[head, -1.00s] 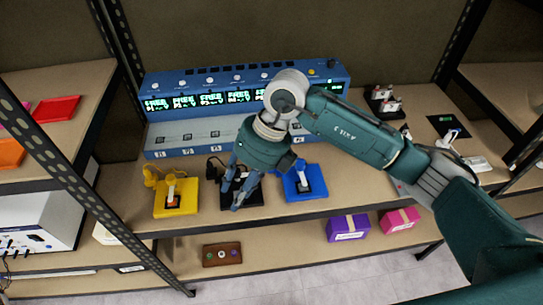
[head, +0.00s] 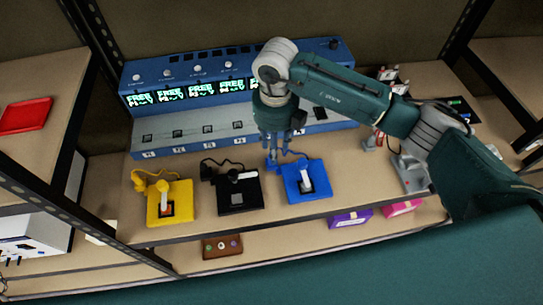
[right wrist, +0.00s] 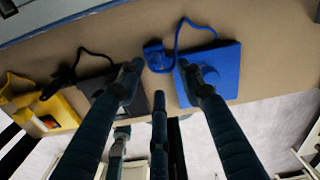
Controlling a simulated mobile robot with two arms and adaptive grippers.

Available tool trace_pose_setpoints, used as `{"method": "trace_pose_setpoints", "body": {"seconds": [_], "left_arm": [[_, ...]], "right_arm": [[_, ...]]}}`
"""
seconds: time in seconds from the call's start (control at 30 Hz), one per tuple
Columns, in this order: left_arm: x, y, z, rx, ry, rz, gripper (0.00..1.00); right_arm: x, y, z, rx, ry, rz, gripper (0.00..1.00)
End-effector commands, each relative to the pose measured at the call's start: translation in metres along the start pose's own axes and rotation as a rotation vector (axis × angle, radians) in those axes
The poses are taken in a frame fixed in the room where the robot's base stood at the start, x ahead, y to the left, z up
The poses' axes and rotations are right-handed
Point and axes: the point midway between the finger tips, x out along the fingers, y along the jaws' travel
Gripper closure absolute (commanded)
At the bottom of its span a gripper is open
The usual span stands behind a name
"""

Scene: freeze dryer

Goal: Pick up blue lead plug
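The blue lead plug (right wrist: 157,57) lies on the shelf beside its blue base (right wrist: 222,68), joined to it by a thin blue cord. In the head view, the plug (head: 271,163) shows partly behind the fingers, at the back left of the blue base (head: 293,188). My right gripper (head: 279,150) points down over the plug. In the right wrist view, its fingers (right wrist: 160,80) are spread apart, with the plug beyond them, between the two outer tips. Nothing is held. Contact with the plug cannot be told. My left gripper is not in view.
A black base (head: 245,194) and a yellow base (head: 157,207), each with a cord, stand left of the blue one. The long blue device (head: 185,137) with green displays stands behind. A grey device (head: 410,172) stands to the right.

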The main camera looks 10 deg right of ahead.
Motion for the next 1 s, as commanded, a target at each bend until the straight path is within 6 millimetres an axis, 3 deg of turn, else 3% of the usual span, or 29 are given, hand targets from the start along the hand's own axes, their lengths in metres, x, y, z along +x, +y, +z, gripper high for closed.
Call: {"method": "trace_pose_setpoints", "body": {"seconds": [0.3,0.43,0.63,0.83,1.0], "left_arm": [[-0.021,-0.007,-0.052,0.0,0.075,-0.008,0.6],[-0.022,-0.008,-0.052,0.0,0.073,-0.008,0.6],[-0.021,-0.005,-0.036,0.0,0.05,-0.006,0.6],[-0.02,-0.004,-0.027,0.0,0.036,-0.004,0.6],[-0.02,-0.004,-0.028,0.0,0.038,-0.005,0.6]], "right_arm": [[0.041,0.006,0.005,0.001,0.003,0.001,0.63],[0.051,0.005,0.005,0.0,0.001,0.0,0.63],[0.052,0.005,0.006,-0.001,0.0,0.0,0.63],[0.051,0.005,0.006,-0.001,0.0,0.0,1.0],[0.051,0.005,0.006,-0.001,0.0,0.001,1.0]]}}
